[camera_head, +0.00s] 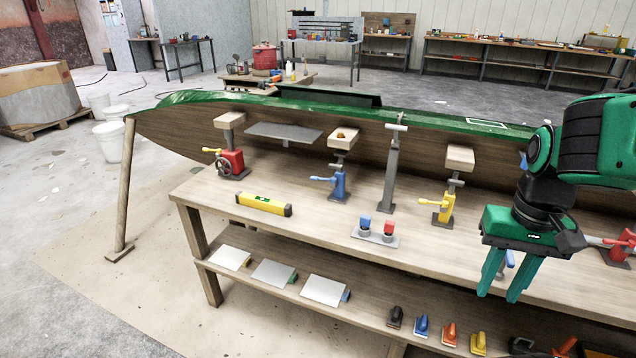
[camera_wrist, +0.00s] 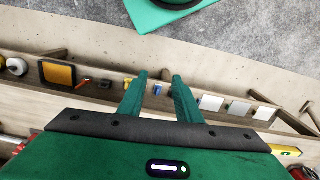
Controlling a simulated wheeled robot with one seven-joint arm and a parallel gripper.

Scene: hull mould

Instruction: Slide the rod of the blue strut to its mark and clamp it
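The rod's mark is too small to make out. My gripper (camera_head: 506,284) hangs fingers down at the right, well apart from the blue strut. Its two green fingers stand apart with nothing between them, as the wrist view (camera_wrist: 157,80) also shows. The blue strut is not identifiable in the wrist view.
A red strut (camera_head: 231,163), a grey post (camera_head: 391,170) and a yellow strut (camera_head: 446,205) stand along the bench (camera_head: 310,228). The hull (camera_head: 180,125) overhangs behind.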

